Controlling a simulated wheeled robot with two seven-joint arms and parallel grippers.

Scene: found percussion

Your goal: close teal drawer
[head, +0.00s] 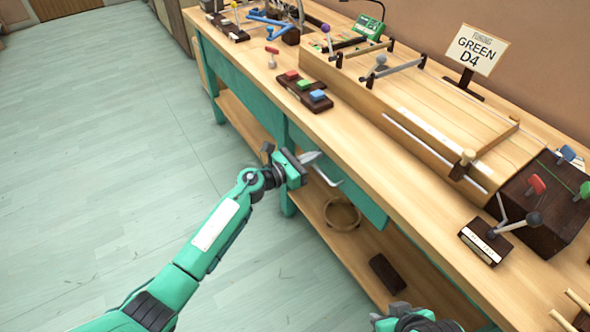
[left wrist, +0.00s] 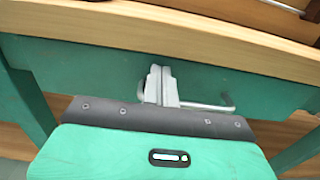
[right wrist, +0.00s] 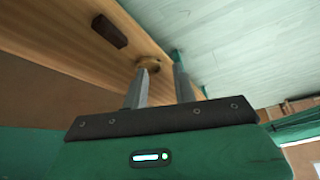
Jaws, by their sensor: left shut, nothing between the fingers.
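The teal drawer (head: 357,196) is under the front edge of the wooden bench top, and its teal front also shows in the left wrist view (left wrist: 90,70). Its bent metal handle (head: 327,177) sticks out from the front. My left gripper (head: 313,157) is shut and empty, its fingertips at the drawer front just left of the handle (left wrist: 222,106). I cannot tell whether the fingertips touch the front. The front looks close to the bench edge; any gap is hidden. My right gripper (right wrist: 157,80) is open and empty, low at the bench's near end.
On the lower shelf are a round wooden ring (head: 342,215) and a dark block (head: 387,273). The bench top holds a block set (head: 305,90), a long wooden box (head: 400,115), a lever on a dark base (head: 486,242) and a sign (head: 476,50). The floor at left is clear.

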